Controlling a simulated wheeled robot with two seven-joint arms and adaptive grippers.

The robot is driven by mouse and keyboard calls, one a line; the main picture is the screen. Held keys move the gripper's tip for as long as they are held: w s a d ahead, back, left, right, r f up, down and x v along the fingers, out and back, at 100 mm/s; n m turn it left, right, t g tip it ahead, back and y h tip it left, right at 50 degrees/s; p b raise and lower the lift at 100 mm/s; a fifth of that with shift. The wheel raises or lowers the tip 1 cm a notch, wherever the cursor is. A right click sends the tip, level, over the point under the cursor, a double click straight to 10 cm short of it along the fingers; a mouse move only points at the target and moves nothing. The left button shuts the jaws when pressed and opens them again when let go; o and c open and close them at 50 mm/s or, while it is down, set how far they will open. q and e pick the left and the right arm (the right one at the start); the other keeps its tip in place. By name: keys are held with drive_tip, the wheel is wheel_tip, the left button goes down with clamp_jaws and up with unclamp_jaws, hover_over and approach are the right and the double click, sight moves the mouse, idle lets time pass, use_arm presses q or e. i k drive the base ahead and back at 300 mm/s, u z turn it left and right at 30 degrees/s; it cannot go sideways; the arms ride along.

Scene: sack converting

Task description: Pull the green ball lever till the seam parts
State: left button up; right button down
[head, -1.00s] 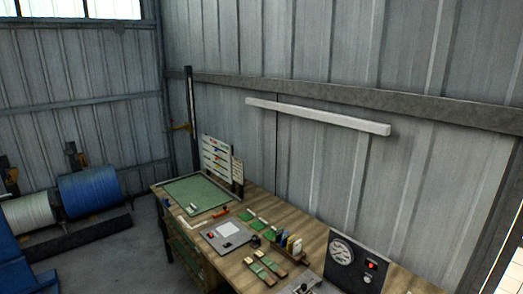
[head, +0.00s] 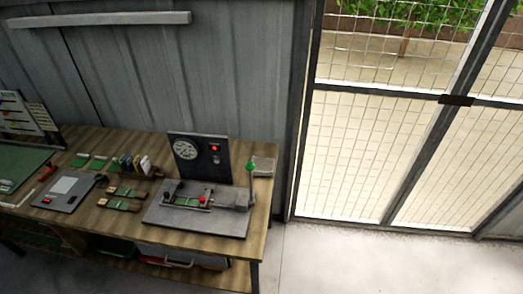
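The green ball lever (head: 250,167) stands upright at the right end of a grey test machine on the workbench. The machine's flat base plate (head: 215,222) carries clamps with a small green strip (head: 187,201) between them and a red knob (head: 203,199). Behind it stands a dark panel with a round dial gauge (head: 186,149) and a red button (head: 214,147). A seam in the strip is too small to make out. Neither of my grippers shows in the head view.
The wooden workbench (head: 95,222) runs along the metal wall and ends just right of the machine. Left of the machine lie green sample strips, a grey scale (head: 68,190) and a green cutting mat (head: 18,165). A mesh gate (head: 370,150) stands to the right, with clear floor before it.

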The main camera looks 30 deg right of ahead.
sight(250, 167)
drive_tip(key=z, duration=0.95)
